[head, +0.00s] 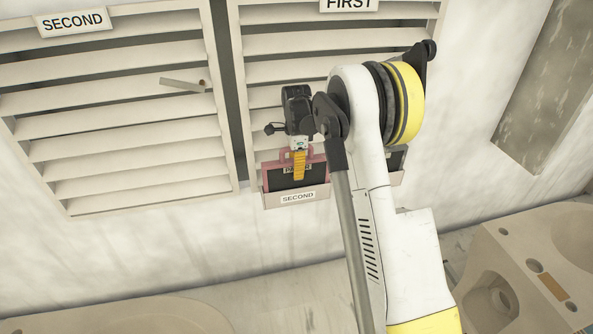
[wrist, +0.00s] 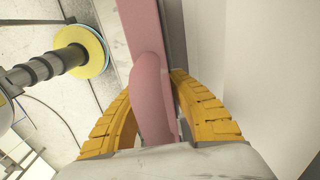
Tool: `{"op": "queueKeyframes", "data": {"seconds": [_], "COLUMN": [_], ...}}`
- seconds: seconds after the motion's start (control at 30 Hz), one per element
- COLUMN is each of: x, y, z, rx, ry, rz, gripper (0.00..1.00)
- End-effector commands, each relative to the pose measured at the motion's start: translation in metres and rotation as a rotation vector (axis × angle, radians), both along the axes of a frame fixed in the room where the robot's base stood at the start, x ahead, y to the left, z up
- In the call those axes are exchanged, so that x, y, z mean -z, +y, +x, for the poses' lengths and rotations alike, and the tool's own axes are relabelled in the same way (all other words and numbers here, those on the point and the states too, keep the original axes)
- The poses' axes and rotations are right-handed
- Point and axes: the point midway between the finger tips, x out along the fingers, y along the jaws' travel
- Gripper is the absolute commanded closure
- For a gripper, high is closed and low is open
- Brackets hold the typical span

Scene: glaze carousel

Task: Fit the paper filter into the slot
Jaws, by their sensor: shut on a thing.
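The paper filter (head: 281,180) has a pink frame, a dark panel and a small label, of which only the first letters show. My gripper (head: 299,168) has yellow fingers, shut on the filter's pink handle (wrist: 150,88). In the head view the filter is upright at the tray-like slot (head: 297,198) labelled SECOND, its lower part behind the slot's front lip. I cannot tell how deep it sits. In the wrist view the handle is between both fingers, with the pink frame beyond it.
A dark opening of the holder (head: 397,160) shows right of my arm, partly hidden by it. Louvred panels labelled SECOND (head: 72,22) and FIRST (head: 349,4) are on the wall. A small rod (head: 183,85) sticks out left. Beige fixtures (head: 540,262) stand lower right.

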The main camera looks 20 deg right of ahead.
Motion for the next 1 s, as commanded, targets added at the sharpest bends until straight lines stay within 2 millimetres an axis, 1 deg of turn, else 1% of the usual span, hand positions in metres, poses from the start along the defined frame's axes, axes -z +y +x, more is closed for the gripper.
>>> {"op": "queueKeyframes", "data": {"seconds": [0.1,0.13,0.2,0.47,0.57,0.67,1.0], "x": [0.004,0.004,0.003,0.003,-0.001,-0.014,-0.087], "y": [0.0,0.0,0.0,0.0,0.0,0.0,0.0], "z": [0.0,0.0,0.0,0.0,0.0,0.0,0.0], "rx": [0.0,0.0,0.0,0.0,0.0,0.0,0.0], "ry": [0.0,0.0,0.0,0.0,0.0,0.0,0.0], "rz": [0.0,0.0,0.0,0.0,0.0,0.0,0.0], "gripper": [1.0,0.74,0.56,0.56,0.56,0.56,0.56]}}
